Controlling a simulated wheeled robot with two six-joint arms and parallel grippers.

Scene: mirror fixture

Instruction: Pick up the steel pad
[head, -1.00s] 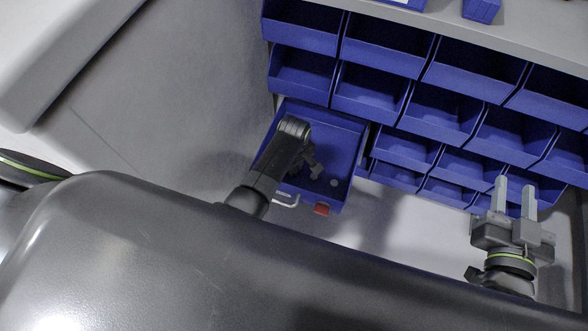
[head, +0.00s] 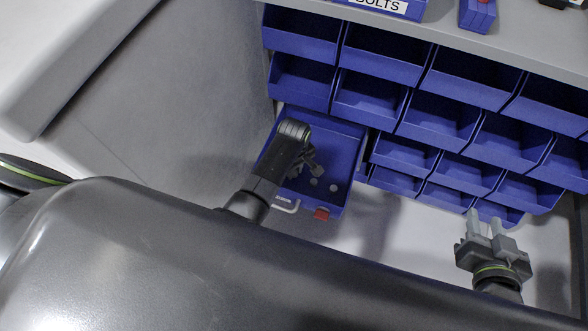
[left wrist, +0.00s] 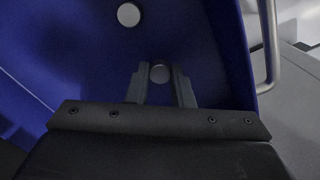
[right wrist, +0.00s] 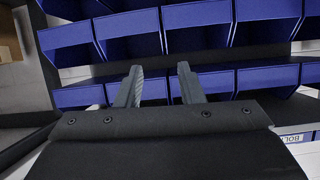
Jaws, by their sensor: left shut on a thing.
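My left gripper (head: 314,172) reaches down into a blue open tray (head: 346,133). In the left wrist view, its two fingers (left wrist: 160,80) stand on either side of a small round grey pad (left wrist: 160,73), and they are shut on it. In the head view, a small grey disc (head: 316,181) shows just below the fingertips. A second round grey pad (left wrist: 129,15) lies apart on the tray floor, and it also shows in the head view (head: 333,187). My right gripper (head: 483,220) is open and empty, in front of the lower blue bins.
Rows of blue bins (head: 400,50) stand behind and right of the tray. A metal handle (head: 287,207) and a red piece (head: 321,213) are at the tray's near edge. A grey panel (head: 170,100) lies left. A bin labelled BOLTS (head: 378,5) sits on the shelf above.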

